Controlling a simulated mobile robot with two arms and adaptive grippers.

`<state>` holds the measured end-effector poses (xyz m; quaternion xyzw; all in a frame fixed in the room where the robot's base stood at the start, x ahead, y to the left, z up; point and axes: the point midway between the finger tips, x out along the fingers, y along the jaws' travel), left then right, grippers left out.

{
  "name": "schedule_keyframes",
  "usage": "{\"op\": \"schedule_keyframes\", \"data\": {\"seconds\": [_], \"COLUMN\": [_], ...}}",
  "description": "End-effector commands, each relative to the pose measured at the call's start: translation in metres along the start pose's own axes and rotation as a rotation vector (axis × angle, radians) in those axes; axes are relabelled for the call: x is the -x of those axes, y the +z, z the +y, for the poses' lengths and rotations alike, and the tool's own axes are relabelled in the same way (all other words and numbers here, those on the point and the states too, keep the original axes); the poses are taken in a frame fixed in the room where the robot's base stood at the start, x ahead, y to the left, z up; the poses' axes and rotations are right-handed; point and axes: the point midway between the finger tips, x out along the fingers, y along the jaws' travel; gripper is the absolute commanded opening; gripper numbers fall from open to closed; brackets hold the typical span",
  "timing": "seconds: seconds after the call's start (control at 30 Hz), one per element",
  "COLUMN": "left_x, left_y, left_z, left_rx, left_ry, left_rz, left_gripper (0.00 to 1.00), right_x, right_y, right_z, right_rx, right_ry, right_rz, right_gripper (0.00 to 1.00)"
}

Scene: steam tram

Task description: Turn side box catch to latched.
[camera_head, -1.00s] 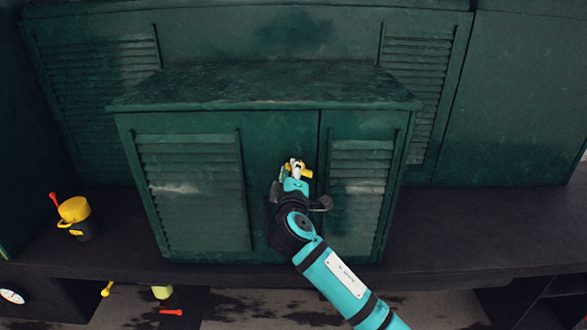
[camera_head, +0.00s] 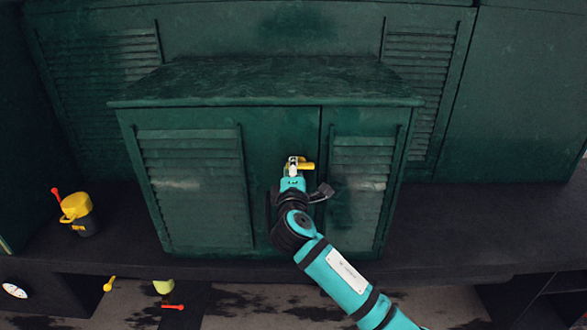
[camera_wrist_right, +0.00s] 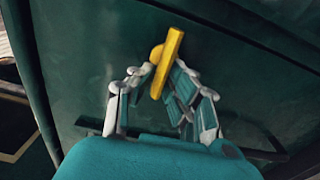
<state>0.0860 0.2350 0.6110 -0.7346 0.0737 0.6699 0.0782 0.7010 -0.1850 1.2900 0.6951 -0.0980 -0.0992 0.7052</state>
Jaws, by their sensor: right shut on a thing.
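The side box (camera_head: 270,82) is a dark green louvred cabinet with two door panels in the head view. Its yellow catch (camera_head: 307,166) sits near the seam between the panels and lies about level, its bar pointing right across the seam. My right gripper (camera_head: 294,162) is at the catch, shut on it. In the right wrist view the yellow catch (camera_wrist_right: 167,62) stands between the fingertips of the right gripper (camera_wrist_right: 158,78), and part of it is hidden by a finger. My left gripper is not in view.
A yellow and black can (camera_head: 77,213) with a red-tipped stick stands on the dark ledge (camera_head: 470,225) at the left. A round white gauge (camera_head: 14,291) and yellow and red handles (camera_head: 109,284) are below it. The ledge at the right is clear.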

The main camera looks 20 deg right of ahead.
Motion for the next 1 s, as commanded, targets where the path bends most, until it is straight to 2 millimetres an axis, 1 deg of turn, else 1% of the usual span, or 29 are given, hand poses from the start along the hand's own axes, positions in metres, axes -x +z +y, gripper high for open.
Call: {"op": "schedule_keyframes", "data": {"seconds": [0.17,0.2,0.3,0.37,0.6,0.73,0.87,1.0], "left_x": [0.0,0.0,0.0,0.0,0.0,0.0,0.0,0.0], "left_y": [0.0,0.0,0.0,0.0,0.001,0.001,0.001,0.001], "left_z": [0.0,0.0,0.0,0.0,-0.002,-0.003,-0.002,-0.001], "left_rx": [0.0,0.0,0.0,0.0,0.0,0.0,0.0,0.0], "left_ry": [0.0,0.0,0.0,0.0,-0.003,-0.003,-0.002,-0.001], "left_rz": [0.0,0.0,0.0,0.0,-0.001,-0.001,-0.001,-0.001], "left_gripper": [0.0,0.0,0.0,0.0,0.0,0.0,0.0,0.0], "right_x": [0.0,0.0,0.0,0.0,0.0,0.008,0.03,0.061], "right_y": [0.0,0.0,0.0,0.0,0.0,-0.001,-0.001,-0.001], "right_z": [-0.001,-0.001,-0.001,-0.001,-0.001,-0.001,-0.002,-0.002], "right_rx": [0.004,0.004,0.003,0.002,0.001,0.0,0.0,-0.001], "right_ry": [-0.002,-0.002,-0.002,-0.001,-0.001,-0.001,-0.002,-0.003], "right_rz": [0.001,0.001,0.001,0.001,0.0,0.001,0.003,0.004], "right_gripper": [0.0,0.16,0.29,0.36,0.36,0.36,0.36,0.36]}}
